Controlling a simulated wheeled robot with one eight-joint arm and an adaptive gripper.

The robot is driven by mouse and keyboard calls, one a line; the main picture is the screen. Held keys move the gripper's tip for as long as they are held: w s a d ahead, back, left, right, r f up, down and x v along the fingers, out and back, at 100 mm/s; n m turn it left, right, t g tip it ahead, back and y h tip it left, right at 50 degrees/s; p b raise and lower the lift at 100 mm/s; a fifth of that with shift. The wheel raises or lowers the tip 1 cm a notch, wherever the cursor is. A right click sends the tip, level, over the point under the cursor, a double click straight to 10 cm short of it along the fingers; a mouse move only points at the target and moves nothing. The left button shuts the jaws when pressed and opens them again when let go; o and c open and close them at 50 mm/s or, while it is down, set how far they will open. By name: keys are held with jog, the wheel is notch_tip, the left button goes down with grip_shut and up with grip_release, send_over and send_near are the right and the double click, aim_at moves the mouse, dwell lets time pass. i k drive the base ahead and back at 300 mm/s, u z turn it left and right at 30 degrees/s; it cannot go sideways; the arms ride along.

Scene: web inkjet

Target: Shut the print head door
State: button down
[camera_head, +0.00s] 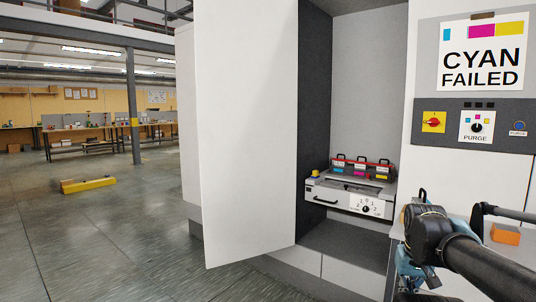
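The print head door (245,130) is a tall white panel at the left of the machine's opening. It stands open, swung outward, with its right edge against the dark inner side wall and its lower left corner nearer to me. Inside the bay, the print head unit (345,192) sits on a ledge with cyan, magenta and yellow labelled parts on top. My black and blue-grey arm (468,252) reaches in from the lower right, in front of the machine and well apart from the door. No gripper fingers can be made out.
A white panel at the right carries a "CYAN FAILED" sign (482,55), a red and yellow switch (433,122) and a purge knob (476,127). An orange block (505,234) lies at the right. The floor (120,220) left of the door is clear, with a yellow object (88,184) farther back.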

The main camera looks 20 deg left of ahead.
aim_at(246, 55)
jog(key=u, duration=2.5)
jog(key=i, duration=5)
